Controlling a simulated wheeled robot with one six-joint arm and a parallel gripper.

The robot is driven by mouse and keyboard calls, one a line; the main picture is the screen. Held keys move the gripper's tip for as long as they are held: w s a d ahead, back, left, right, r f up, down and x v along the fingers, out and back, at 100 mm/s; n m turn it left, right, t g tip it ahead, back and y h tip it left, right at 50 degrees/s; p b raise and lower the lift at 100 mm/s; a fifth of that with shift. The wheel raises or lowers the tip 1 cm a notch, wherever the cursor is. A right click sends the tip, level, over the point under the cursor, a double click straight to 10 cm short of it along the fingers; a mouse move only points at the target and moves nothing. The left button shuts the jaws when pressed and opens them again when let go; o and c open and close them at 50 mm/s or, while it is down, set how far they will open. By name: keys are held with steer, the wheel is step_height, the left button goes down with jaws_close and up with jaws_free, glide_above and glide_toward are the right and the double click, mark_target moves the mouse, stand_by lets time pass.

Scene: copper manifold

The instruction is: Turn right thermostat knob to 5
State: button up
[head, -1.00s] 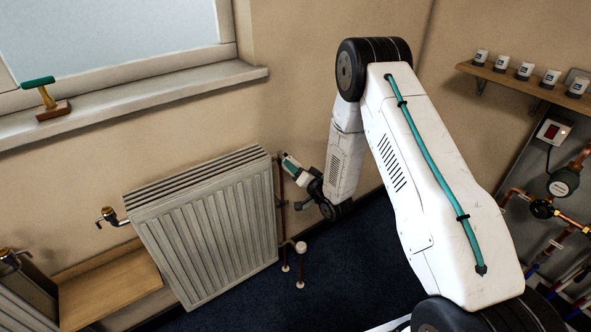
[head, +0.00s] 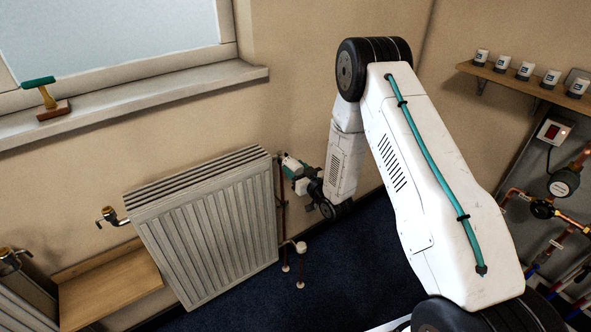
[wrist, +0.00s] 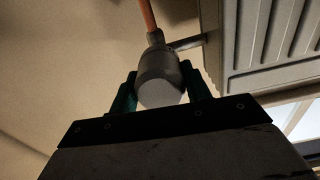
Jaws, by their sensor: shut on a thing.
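The right thermostat knob (wrist: 160,80) is a pale, rounded cylinder at the radiator's valve in the wrist view. A copper pipe runs up from it in the picture and a short stub joins it to the radiator. My gripper (wrist: 159,92) is shut on the knob, with one green finger on each side. No number or mark on the knob can be read.
Copper pipes (head: 285,235) and a small white-capped valve (head: 301,247) stand below my gripper by the radiator. A wooden shelf (head: 105,290) is at left. The window sill (head: 180,92) is above. Blue floor (head: 350,290) lies clear beneath my arm.

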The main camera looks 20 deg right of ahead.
mark_target(299, 172)
steer(key=shift+n, duration=2)
steer(key=o, duration=1)
steer(key=shift+c, duration=0.2)
steer(key=v, duration=0.8)
steer(key=shift+w, duration=0.1)
